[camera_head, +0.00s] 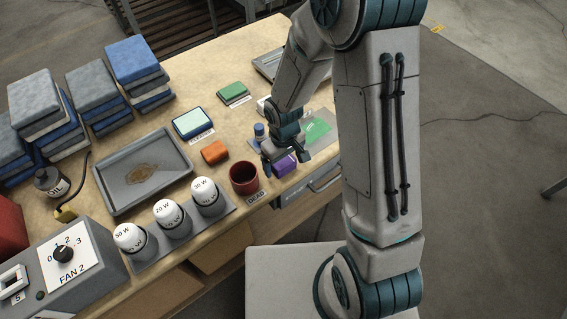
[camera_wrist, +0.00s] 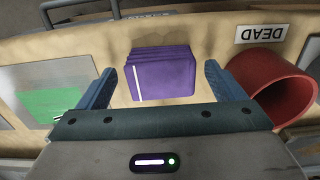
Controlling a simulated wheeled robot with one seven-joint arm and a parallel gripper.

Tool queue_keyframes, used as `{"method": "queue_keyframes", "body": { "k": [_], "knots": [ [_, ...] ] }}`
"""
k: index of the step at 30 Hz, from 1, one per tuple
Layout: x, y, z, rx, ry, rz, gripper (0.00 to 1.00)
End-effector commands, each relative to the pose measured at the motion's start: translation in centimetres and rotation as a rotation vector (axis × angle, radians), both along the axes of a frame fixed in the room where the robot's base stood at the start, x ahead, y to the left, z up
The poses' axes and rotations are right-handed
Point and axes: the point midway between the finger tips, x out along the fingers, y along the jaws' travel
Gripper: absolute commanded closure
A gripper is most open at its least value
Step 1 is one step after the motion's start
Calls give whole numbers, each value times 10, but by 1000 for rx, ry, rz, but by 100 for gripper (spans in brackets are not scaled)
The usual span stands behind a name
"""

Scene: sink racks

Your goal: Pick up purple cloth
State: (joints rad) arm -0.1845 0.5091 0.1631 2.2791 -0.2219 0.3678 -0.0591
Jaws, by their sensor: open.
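The purple cloth (camera_head: 283,164) is a small folded stack on the wooden bench near its front edge. In the wrist view the purple cloth (camera_wrist: 162,74) shows its layered folds and a white stripe near one end. My gripper (camera_head: 287,164) is over it in the head view, partly hiding it. In the wrist view my gripper (camera_wrist: 158,88) is open, with one blue finger to each side of the cloth and space between each finger and the cloth. Whether the fingertips are level with the cloth cannot be told.
A dark red cup (camera_wrist: 272,84) stands close to the right finger in the wrist view, by a DEAD label (camera_wrist: 261,33). A green-marked plate (camera_wrist: 48,103) lies to the left. In the head view an orange cloth (camera_head: 214,152) and a grey tray (camera_head: 143,172) lie further left.

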Motion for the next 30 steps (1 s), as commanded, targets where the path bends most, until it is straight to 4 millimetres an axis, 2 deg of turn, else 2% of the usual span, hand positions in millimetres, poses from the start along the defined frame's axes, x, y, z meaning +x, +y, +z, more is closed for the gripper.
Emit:
{"method": "queue_keyframes", "body": {
  "k": [8, 9, 12, 14, 24, 30],
  "knots": [
    [0, 0, -4, 0, 0, 0, 11],
    [0, 0, -4, 0, 0, 0, 16],
    [0, 0, -4, 0, 0, 0, 44],
    [0, 0, -3, 1, -1, 0, 59],
    [0, 0, -2, 1, -1, 0, 59],
    [1, 0, 9, 1, -3, 0, 59]
  ]
}}
